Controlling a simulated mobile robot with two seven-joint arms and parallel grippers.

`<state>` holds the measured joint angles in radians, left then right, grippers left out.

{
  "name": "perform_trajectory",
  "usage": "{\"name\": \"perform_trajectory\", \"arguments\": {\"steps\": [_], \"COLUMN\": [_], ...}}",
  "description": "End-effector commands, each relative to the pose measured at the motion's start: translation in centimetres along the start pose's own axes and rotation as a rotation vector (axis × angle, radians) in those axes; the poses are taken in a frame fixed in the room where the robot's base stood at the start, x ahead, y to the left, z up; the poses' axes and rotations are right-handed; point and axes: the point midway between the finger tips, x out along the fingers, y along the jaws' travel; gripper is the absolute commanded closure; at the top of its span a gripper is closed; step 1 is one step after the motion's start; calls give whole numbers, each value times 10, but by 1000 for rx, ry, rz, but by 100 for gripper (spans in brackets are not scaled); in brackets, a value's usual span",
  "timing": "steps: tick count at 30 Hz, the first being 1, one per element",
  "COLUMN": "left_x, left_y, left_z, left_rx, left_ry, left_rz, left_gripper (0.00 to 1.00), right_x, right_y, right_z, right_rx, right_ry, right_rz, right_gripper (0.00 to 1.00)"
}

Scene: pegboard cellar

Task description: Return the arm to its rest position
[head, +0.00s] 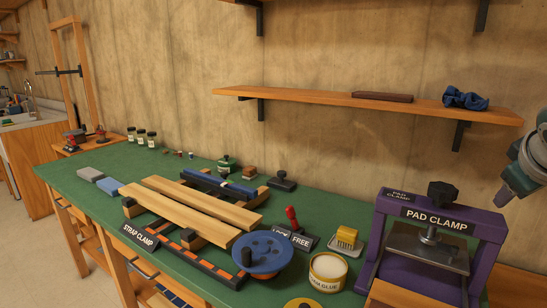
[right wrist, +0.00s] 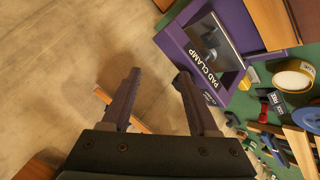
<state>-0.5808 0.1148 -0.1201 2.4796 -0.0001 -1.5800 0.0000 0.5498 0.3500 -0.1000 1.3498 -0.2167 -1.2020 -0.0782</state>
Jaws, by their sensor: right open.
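My right arm (head: 524,165) shows only in part at the right edge of the head view, raised above the bench beside the purple pad clamp (head: 482,230). My right gripper (right wrist: 158,74) is open and empty in the right wrist view, its two dark fingers apart with bare wall and a wooden edge behind them. The pad clamp also shows in the right wrist view (right wrist: 178,45), beyond the right finger; no contact shows. My left gripper is in neither view.
The green bench (head: 75,172) holds wooden boards (head: 190,208), a strap clamp (head: 140,236), a blue reel (head: 262,252), a glue tub (head: 328,271) and a yellow block (head: 346,238). A wooden shelf (head: 330,97) runs along the wall above. The wall space between shelf and bench is open.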

Motion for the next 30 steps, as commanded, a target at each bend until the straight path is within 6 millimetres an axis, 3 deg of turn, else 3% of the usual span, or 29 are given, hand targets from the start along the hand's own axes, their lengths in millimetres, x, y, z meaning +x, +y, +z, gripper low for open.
{"name": "perform_trajectory", "arguments": {"steps": [7,14,21,24,30], "left_x": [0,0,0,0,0], "left_y": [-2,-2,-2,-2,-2], "left_z": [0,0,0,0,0], "left_rx": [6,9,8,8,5], "left_ry": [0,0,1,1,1], "left_rz": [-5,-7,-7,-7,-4], "left_gripper": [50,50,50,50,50], "right_x": [-21,-47,-106,-137,-192], "right_y": [-54,-114,-171,-186,-199], "right_z": [75,121,180,203,234], "right_rx": [121,35,-10,-10,14], "right_ry": [-385,-338,-305,-296,-288], "right_rz": [-241,-321,-451,-506,-589], "right_gripper": [40,40,40,40,40]}}
